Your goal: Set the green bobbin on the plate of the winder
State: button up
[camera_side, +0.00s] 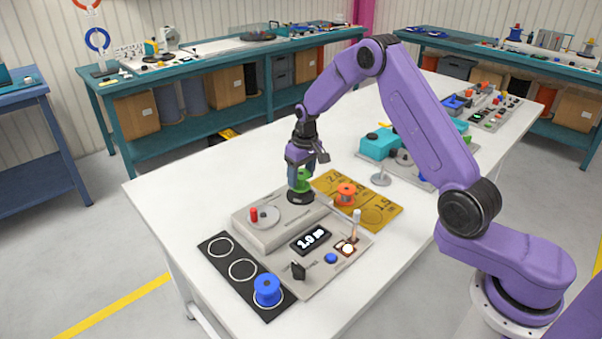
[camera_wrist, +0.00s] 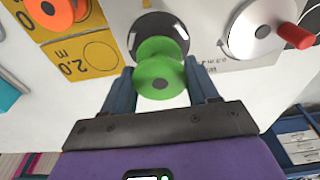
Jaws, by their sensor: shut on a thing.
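The green bobbin (camera_side: 303,184) is between the fingers of my gripper (camera_side: 301,170), which is shut on it. In the wrist view the green bobbin (camera_wrist: 160,72) shows between both blue fingertips of the gripper (camera_wrist: 160,85). The dark round plate (camera_side: 300,196) of the grey winder (camera_side: 268,236) is directly under the bobbin. In the wrist view part of the dark plate (camera_wrist: 158,24) shows beyond the bobbin's flange. I cannot tell whether the bobbin touches the plate. The winder's crank disc with a red handle (camera_side: 254,214) is left of the plate.
An orange bobbin (camera_side: 345,193) stands on a yellow marked board (camera_side: 379,215) to the right. A blue bobbin (camera_side: 267,288) stands on a black mat with white rings (camera_side: 219,248) at the front.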

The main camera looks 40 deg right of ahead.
jog(key=shift+f, duration=1.2)
jog(key=o, duration=1.2)
jog(key=shift+c, duration=0.2)
notch_tip(320, 180, up, 8)
jog(key=shift+r, duration=0.1)
